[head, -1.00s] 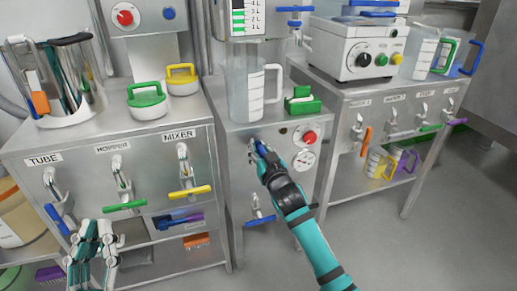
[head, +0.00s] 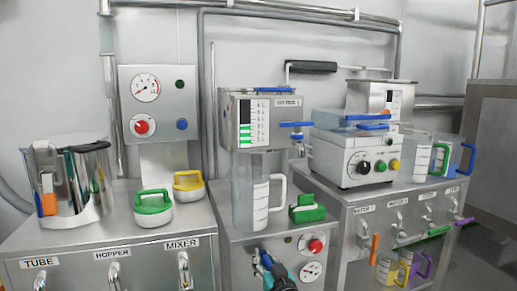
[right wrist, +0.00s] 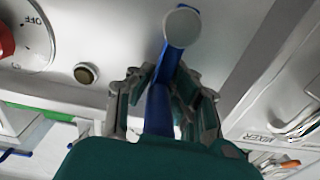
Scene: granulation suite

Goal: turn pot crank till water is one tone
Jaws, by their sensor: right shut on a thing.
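My right gripper (head: 268,266) is at the front of the middle steel cabinet, at the bottom edge of the head view. It is shut on a blue handle (right wrist: 158,112). In the right wrist view the blue handle runs between the fingers (right wrist: 164,84) and ends in a pale round tip. My left gripper is out of view.
A clear jug (head: 246,205) stands on the middle cabinet under a blue-levered dispenser (head: 262,120). A red knob (head: 316,246) and gauge (head: 311,271) are beside the gripper.

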